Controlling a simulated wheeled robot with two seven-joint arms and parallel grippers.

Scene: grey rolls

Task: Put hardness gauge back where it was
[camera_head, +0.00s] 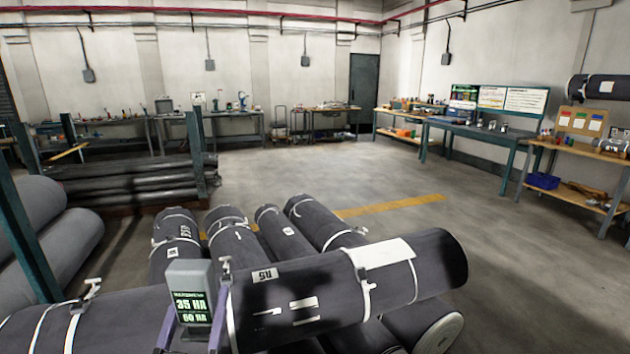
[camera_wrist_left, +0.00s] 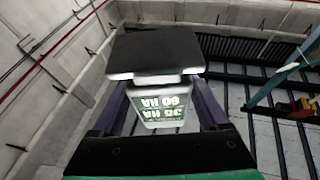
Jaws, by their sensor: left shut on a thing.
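The hardness gauge (camera_head: 188,290) is a grey block with a green and white display reading 35 HA and 60 HA. It is upright in the head view, low and left of centre, in front of the grey rolls. My left gripper (camera_head: 190,325) is shut on it, with purple fingers on both sides. In the left wrist view the gauge (camera_wrist_left: 157,85) sits between the fingers, its display upside down. Whether it touches the roll behind it cannot be told. My right gripper is not in view.
A large grey roll (camera_head: 410,270) with straps and a white sheet lies across several other rolls (camera_head: 235,240). Rolls on a rack (camera_head: 130,185) stand at left. A blue workbench (camera_head: 480,130) and wooden bench (camera_head: 585,150) stand at right. The middle floor (camera_head: 350,165) is clear.

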